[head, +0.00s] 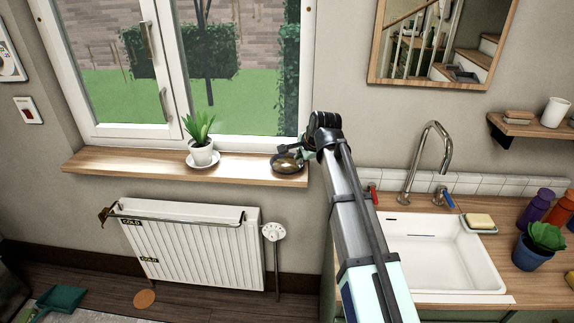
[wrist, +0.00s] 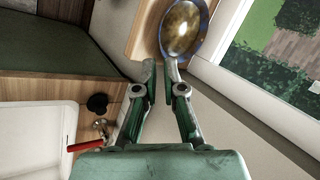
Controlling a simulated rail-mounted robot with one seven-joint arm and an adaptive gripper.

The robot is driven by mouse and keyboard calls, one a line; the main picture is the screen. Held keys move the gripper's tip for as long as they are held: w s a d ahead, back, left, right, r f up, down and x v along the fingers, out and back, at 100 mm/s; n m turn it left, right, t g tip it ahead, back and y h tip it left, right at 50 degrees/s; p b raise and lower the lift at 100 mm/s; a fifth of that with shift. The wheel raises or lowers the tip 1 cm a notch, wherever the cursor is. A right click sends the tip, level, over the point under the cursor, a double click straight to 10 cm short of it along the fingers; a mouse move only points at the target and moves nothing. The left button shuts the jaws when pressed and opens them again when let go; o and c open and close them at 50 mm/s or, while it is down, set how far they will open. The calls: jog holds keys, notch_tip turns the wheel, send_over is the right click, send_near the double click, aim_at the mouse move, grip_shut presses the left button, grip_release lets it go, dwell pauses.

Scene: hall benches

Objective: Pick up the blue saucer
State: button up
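The blue saucer (wrist: 185,28) shows in the wrist view as a shiny oval with a blue rim and a mottled brown-gold middle. In the head view the saucer (head: 287,163) looks dark and lies at the right end of the wooden windowsill (head: 240,168). My gripper (wrist: 160,70) is at its near edge, with the right fingertip at or just below the rim; I cannot tell if they touch. A narrow gap shows between the fingers, with nothing seen in it. In the head view my gripper (head: 308,148) is partly hidden by my wrist.
A potted plant (head: 201,148) on a white saucer (head: 203,161) stands left on the sill. The window (head: 160,80) is behind. A radiator (head: 195,245) hangs below. The sink (head: 440,250) and its tap (head: 425,160) are to the right. The sill between plant and saucer is clear.

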jog(key=p, duration=0.2)
send_over(291, 178)
jog(key=s+d, duration=0.1)
jog(key=s, duration=0.1)
notch_tip(291, 178, down, 6)
jog(key=shift+p+x, duration=0.75)
jog(key=shift+x, duration=1.1)
jog(key=shift+w+f, duration=0.1)
jog(key=shift+f, duration=0.55)
grip_shut()
jog(key=shift+r, duration=0.25)
